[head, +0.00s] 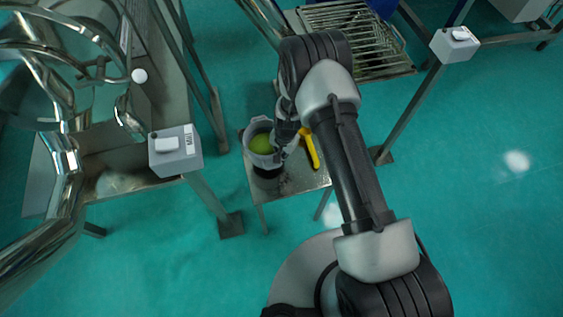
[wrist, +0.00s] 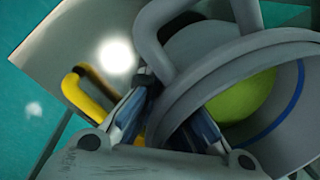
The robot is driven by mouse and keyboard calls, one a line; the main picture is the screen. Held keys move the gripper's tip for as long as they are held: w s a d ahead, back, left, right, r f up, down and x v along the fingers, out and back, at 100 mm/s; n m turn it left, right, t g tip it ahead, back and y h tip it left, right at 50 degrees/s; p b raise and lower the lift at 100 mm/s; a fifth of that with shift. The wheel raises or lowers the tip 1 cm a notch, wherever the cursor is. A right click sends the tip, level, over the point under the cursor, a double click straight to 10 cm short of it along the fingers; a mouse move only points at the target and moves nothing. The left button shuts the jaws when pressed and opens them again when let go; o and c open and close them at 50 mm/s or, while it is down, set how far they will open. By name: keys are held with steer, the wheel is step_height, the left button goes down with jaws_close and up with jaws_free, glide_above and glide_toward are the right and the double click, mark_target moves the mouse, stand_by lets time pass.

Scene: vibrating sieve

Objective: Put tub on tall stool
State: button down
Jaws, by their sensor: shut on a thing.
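The grey tub (head: 259,158) has a green content inside and shows at the middle of the head view. In the wrist view the tub (wrist: 291,128) fills the right side, tilted in the picture, with a handle and a blue line inside. My gripper (head: 286,135) is shut on the tub at its handle side; in the wrist view the fingers (wrist: 168,112) lie on either side of the grey wall or handle. A small metal-topped stool (head: 294,181) is beneath the tub. I cannot tell whether the tub touches its top.
A yellow-handled object (head: 310,149) lies on the stool top, right of the tub. Steel machinery with a grey switch box (head: 176,151) stands at left. A slatted metal rack (head: 355,42) is behind.

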steer(key=shift+w+f+b, duration=0.1)
steer(key=shift+f+b, duration=0.55)
steer(key=shift+f, duration=1.7)
steer(key=c, duration=2.2)
jaws_free()
steer(key=shift+f, duration=0.1)
steer(key=shift+c, duration=0.2)
steer(key=o, duration=0.4)
steer(key=shift+o, duration=0.2)
step_height(320, 180, up, 12)
steer(key=p, duration=0.3)
steer(key=shift+s+d+r+p, duration=0.25)
steer(key=shift+s+d+p, duration=0.05)
steer(key=shift+d+p, duration=0.15)
